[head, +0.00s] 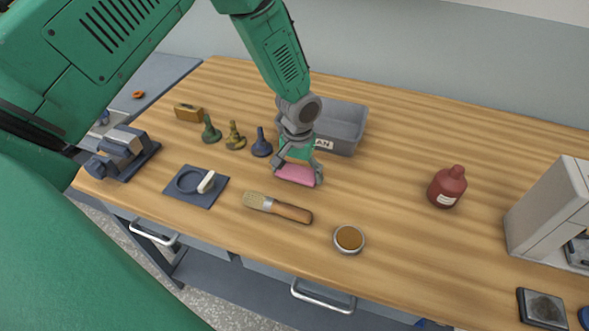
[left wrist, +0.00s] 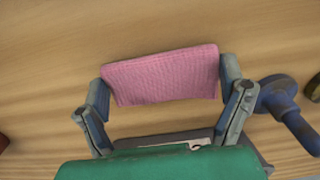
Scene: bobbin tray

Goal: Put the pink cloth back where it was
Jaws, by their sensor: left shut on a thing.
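The pink cloth (head: 294,174) is held between the fingers of my left gripper (head: 298,178), over the middle of the wooden table. In the left wrist view the pink cloth (left wrist: 162,76) spans the gap between the two fingertips (left wrist: 163,84). I cannot tell whether its lower edge touches the table. A grey bin (head: 345,122) stands just behind the gripper. Its front label is partly hidden by the gripper and reads "...AN". My right gripper is not in view.
A brush (head: 285,209) and round tin (head: 349,239) lie in front. A red bottle (head: 447,187) stands right. The table between gripper and bottle is clear.

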